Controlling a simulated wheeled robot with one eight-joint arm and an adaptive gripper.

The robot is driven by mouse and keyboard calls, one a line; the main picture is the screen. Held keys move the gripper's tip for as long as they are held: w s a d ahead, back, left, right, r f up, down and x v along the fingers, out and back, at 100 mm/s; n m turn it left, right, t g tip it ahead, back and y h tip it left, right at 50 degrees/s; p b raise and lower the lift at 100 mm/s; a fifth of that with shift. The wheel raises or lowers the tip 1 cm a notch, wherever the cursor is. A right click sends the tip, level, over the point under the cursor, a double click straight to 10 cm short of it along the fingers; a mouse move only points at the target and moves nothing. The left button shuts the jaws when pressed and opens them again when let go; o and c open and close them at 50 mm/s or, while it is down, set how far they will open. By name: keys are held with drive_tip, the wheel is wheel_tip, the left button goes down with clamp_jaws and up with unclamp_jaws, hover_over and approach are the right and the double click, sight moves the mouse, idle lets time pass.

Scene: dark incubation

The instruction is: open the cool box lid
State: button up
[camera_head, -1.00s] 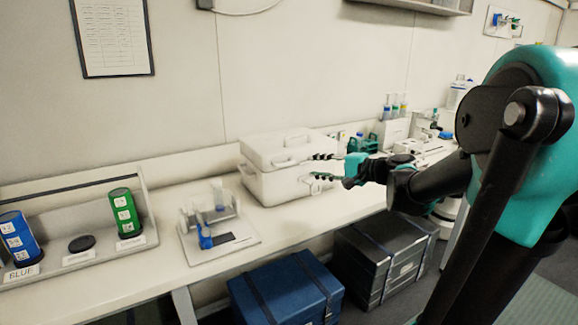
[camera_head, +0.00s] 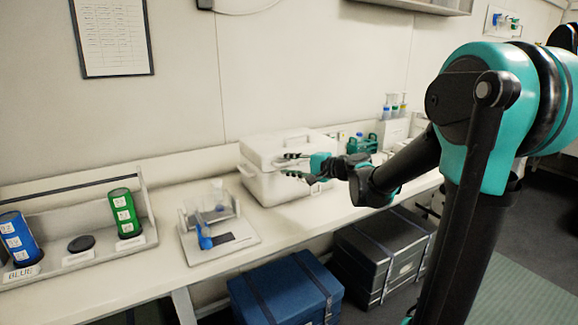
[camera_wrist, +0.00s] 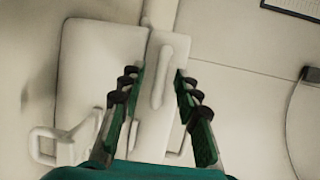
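The white cool box (camera_head: 265,190) stands on the bench against the wall, and its lid (camera_head: 275,148) looks shut. My gripper (camera_head: 285,164) is in front of the box, with its fingers spread one above the other around the height of the lid seam. In the wrist view my gripper (camera_wrist: 157,82) is open, its dark ridged fingers either side of the lid edge (camera_wrist: 170,50) and a raised white bar (camera_wrist: 160,75) on it. The box body (camera_wrist: 95,80) fills the left of that view. I cannot tell whether the fingers touch the box.
Bottles and lab items stand right of the box. Blue (camera_head: 285,290) and dark cases (camera_head: 385,255) sit below the bench.

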clamp_jaws()
drive_tip(key=shift+r, duration=0.15)
